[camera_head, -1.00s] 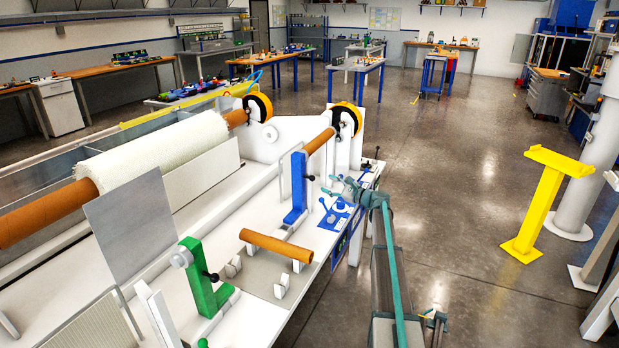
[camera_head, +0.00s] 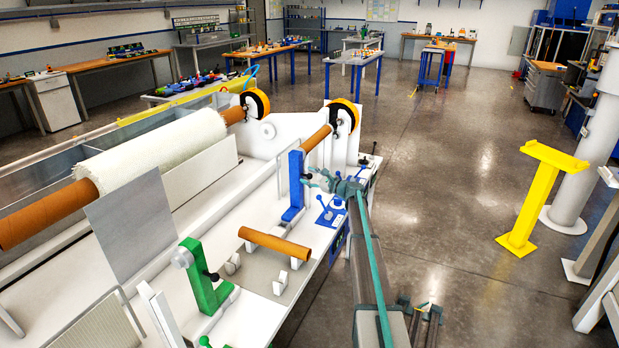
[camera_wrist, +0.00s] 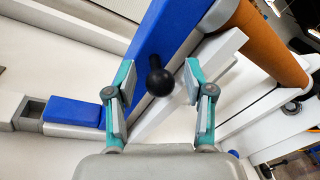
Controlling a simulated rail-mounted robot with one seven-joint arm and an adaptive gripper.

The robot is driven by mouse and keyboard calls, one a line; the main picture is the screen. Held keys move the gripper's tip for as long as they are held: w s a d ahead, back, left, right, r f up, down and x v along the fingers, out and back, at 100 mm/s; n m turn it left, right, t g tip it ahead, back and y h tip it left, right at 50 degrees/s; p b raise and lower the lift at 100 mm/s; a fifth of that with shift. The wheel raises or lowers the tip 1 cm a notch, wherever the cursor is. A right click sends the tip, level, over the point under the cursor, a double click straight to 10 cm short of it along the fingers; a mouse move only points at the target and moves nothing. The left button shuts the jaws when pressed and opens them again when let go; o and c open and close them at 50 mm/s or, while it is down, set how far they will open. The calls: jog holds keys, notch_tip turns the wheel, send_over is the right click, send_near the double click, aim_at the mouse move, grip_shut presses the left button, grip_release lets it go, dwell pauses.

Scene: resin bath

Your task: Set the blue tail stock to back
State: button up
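The blue tail stock (camera_head: 295,185) stands upright on its rail on the white machine. A brown tube (camera_head: 316,139) runs from near its top back to a yellow-and-black wheel. In the wrist view the blue post (camera_wrist: 158,38) leans across the upper middle, with its blue foot (camera_wrist: 72,111) at left. Its black knob (camera_wrist: 159,80) points at the wrist camera. My gripper (camera_head: 312,178) is beside the tail stock's right side, at knob height. In the wrist view my gripper (camera_wrist: 160,90) is open, its fingers on either side of the knob with gaps showing.
A green tail stock (camera_head: 205,280) stands nearer, and a loose brown tube (camera_head: 275,244) lies on white supports between. A blue lever plate (camera_head: 331,212) sits right of the blue post. A large white roll (camera_head: 150,150) lies left. Floor at right is open around a yellow stand (camera_head: 535,195).

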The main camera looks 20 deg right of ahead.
grip_shut()
jog(key=s+a+b, duration=0.3)
jog(key=s+a, duration=0.2)
jog(key=a, duration=0.1)
jog(key=shift+s+a+b, duration=0.15)
jog(key=shift+s+b, duration=0.15)
jog(key=shift+b, duration=0.1)
jog(key=shift+f, duration=0.1)
jog(key=shift+o, duration=0.3)
grip_release()
jog(key=shift+s, duration=0.15)
jog(key=v, duration=1.1)
jog(key=shift+s+d, duration=0.25)
jog(key=shift+s, duration=0.05)
